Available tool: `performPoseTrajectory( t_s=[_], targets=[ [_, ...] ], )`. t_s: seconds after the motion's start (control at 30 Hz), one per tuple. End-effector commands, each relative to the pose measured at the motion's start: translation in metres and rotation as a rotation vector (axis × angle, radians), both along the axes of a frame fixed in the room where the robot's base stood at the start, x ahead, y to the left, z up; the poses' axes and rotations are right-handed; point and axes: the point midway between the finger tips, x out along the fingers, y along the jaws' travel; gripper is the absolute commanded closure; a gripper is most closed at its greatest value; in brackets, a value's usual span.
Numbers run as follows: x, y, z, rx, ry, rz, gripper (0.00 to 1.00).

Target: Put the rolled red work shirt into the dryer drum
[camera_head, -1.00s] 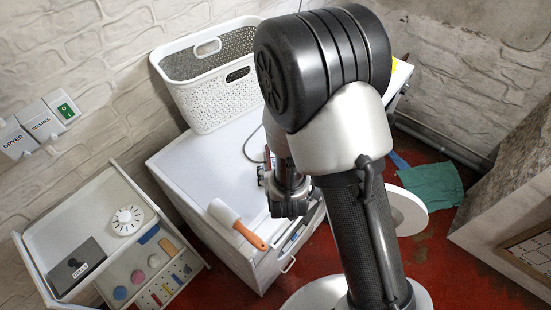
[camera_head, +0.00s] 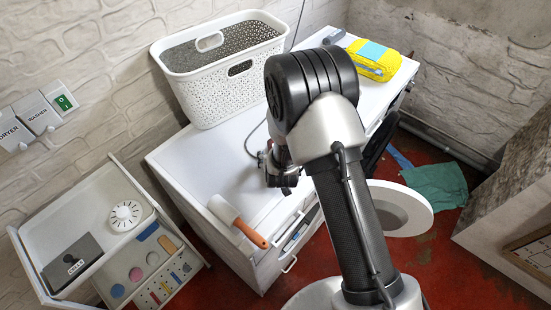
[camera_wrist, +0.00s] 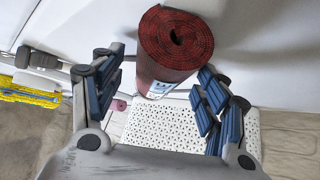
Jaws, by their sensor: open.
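The rolled red work shirt (camera_wrist: 172,52) shows in the wrist view, its spiral end facing the camera. It lies between the two blue-padded fingers of my gripper (camera_wrist: 158,78), which is open with a visible gap on the right side. In the head view my gripper (camera_head: 282,182) is over the white machine top (camera_head: 205,165), and the shirt is hidden there. The dryer's round white door (camera_head: 412,212) stands open at the machine front. The drum mouth is mostly behind my arm.
A white perforated basket (camera_head: 215,95) stands at the back of the top. A yellow package (camera_head: 374,62) lies at the right end.

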Motion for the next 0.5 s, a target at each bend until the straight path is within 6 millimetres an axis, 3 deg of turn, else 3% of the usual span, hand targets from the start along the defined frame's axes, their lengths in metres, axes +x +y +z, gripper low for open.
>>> performPoseTrajectory(
  t_s=[0.23,0.5],
  targets=[
    [0.0017,0.0004,-0.0001,0.0,-0.002,0.001,0.33],
    [0.0014,0.0005,-0.0001,0.0,-0.002,0.001,0.51]
  ],
)
